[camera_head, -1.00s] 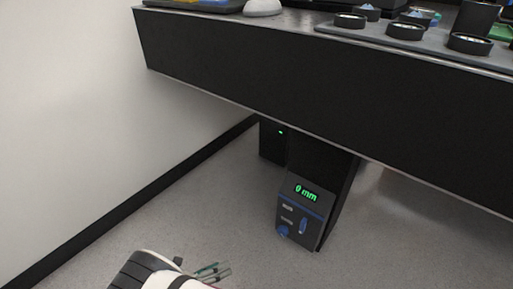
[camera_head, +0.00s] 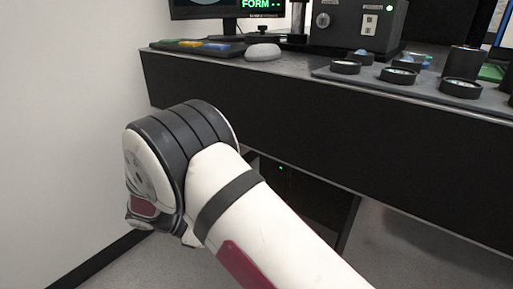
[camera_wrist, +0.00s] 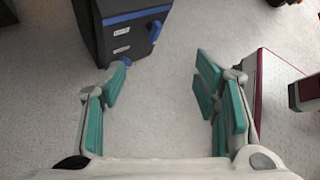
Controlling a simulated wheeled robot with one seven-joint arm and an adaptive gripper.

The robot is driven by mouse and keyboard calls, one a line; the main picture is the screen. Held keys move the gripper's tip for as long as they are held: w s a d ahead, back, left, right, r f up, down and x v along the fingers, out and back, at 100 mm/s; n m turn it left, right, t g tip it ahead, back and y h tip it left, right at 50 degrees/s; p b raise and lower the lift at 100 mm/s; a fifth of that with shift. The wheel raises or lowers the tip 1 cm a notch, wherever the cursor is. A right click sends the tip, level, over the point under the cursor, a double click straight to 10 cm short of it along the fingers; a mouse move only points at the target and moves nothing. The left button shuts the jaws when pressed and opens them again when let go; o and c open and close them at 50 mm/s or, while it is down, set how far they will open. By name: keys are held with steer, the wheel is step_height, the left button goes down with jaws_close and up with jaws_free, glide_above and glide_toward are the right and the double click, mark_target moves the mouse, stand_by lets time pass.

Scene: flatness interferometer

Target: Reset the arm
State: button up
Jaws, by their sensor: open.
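My gripper (camera_wrist: 160,88) shows in the wrist view with its green-padded fingers spread apart and nothing between them. Grey floor lies below it. In the head view my white and black arm reaches up in front of the bench, and my gripper is out of sight there. A dark control box (camera_wrist: 122,30) with a blue stripe and a blue knob stands ahead of the fingers at the upper left of the wrist view, apart from them.
A black-fronted bench (camera_head: 330,125) spans the head view. On it are a white mouse (camera_head: 263,52), a keypad (camera_head: 200,47), a monitor (camera_head: 250,12), a dark instrument box (camera_head: 358,25) and a tray (camera_head: 400,84) with several round black-rimmed parts. A white wall (camera_head: 70,120) closes the left side.

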steer(key=s+d+r+m+g+y, duration=0.1)
steer(key=s+d+r+m+y, duration=0.2)
steer(key=d+r, duration=0.4)
steer(key=s+d+r+m+g, duration=0.1)
steer(key=s+d+r+m, duration=0.1)
steer(key=d+r+m, duration=0.5)
steer(key=s+d+r+m+g+y, duration=0.2)
steer(key=s+d+r, duration=0.15)
steer(key=r, duration=0.55)
steer(key=s+d+r+m+y, duration=0.3)
steer(key=s+d+r+m, duration=0.3)
steer(key=s, duration=0.5)
steer(key=s+d+f+m+t+y+p, duration=0.1)
steer(key=s+d+f+m+t+y, duration=0.15)
steer(key=s+m, duration=0.6)
step_height(320, 180, up, 40)
steer(key=s+n+t+p, duration=0.2)
steer(key=n+t+p, duration=0.1)
steer(key=p, duration=3.5)
steer(key=shift+s+a+f+t, duration=0.25)
steer(key=shift+s+t, duration=0.1)
steer(key=shift+t, duration=0.2)
